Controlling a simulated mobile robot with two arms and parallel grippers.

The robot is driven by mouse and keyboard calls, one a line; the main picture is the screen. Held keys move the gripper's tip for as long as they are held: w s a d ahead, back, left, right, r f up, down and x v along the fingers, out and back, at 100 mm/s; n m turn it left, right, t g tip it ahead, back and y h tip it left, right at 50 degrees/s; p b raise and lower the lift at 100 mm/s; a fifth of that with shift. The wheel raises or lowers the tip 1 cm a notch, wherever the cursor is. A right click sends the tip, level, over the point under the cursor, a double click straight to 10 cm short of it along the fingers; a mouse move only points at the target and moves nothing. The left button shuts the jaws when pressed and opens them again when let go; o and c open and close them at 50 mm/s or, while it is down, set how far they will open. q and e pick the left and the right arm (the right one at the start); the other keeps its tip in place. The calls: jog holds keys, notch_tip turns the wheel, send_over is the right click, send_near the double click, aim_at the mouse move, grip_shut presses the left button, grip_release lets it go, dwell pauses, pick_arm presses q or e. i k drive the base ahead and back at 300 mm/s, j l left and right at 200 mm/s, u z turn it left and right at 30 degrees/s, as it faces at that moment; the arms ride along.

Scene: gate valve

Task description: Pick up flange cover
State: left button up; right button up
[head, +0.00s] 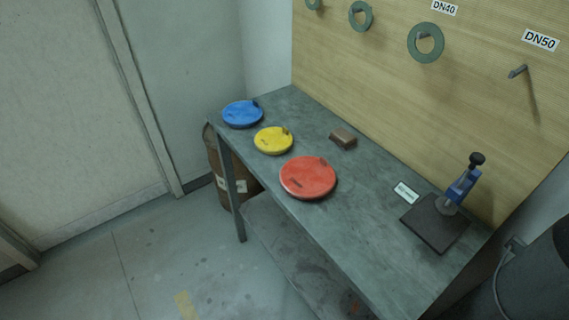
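Three round flange covers lie flat in a row along the front edge of the grey table. The blue cover (242,114) is at the far left end, the yellow cover (273,141) is in the middle and is the smallest-looking, and the red cover (308,177) is nearest and largest-looking. Each has small dark marks or slots on its top. The task does not name a colour. Neither of my grippers shows in the head view.
The grey table (372,237) also bears a brown block (343,138), a small label (406,192) and a blue tool on a dark plate (436,224). Green rings (426,42) hang on the wooden board behind. A rusty barrel (228,172) stands beyond the table. Floor is clear at left.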

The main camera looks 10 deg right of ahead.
aim_at(241, 114)
jog(key=z, duration=0.3)
jog(key=i+j+z, duration=0.15)
jog(key=j+z, duration=0.15)
jog(key=i+j+z, duration=0.1)
jog(key=j+z, duration=0.2)
jog(key=i+j+z, duration=0.1)
jog(key=j+z, duration=0.2)
